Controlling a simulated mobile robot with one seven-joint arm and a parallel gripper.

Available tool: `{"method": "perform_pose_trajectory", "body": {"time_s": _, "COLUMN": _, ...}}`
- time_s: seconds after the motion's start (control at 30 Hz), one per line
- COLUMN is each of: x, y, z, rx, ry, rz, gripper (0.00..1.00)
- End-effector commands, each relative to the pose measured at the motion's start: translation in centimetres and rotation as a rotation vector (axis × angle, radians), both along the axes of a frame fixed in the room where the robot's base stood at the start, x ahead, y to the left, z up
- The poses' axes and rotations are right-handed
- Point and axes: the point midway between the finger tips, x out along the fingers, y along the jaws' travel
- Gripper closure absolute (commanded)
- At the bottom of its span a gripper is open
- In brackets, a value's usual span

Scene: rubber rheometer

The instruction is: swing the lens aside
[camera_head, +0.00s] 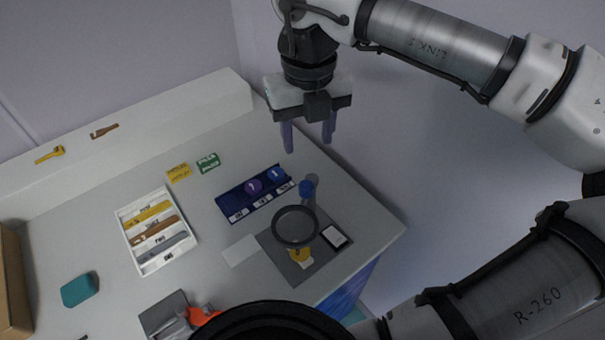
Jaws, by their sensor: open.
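The lens (295,227) is a round dark-rimmed magnifier, seen over a grey mat (287,270) near the table's right corner.
A dark blue tray (226,208) with round pieces lies left of the lens. A white tray (127,239) holds several strips. A black-framed card (334,236) lies right of the lens. A teal block (79,290) and a grey-orange tool (184,322) are nearer the front.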

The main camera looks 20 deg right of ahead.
Motion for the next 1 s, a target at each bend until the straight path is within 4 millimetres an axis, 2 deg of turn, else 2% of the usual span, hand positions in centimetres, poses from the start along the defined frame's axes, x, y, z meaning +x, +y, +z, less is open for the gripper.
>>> {"method": "perform_pose_trajectory", "body": {"time_s": 0.1, "x": 0.0, "y": 0.1, "z": -3.1, "rx": 0.003, "ry": 0.001, "rz": 0.003, "gripper": 0.52}}
{"method": "perform_pose_trajectory", "body": {"time_s": 0.2, "x": 0.0, "y": 0.1, "z": -5.4, "rx": 0.005, "ry": 0.001, "rz": 0.004, "gripper": 0.52}}
{"method": "perform_pose_trajectory", "body": {"time_s": 0.5, "x": 0.0, "y": 0.1, "z": -10.5, "rx": 0.005, "ry": 0.0, "rz": 0.004, "gripper": 0.52}}
{"method": "perform_pose_trajectory", "body": {"time_s": 0.7, "x": 0.0, "y": 0.1, "z": -11.7, "rx": 0.004, "ry": -0.001, "rz": 0.004, "gripper": 0.52}}
{"method": "perform_pose_trajectory", "body": {"time_s": 1.0, "x": 0.0, "y": 0.1, "z": -11.8, "rx": 0.004, "ry": -0.001, "rz": 0.004, "gripper": 0.52}}
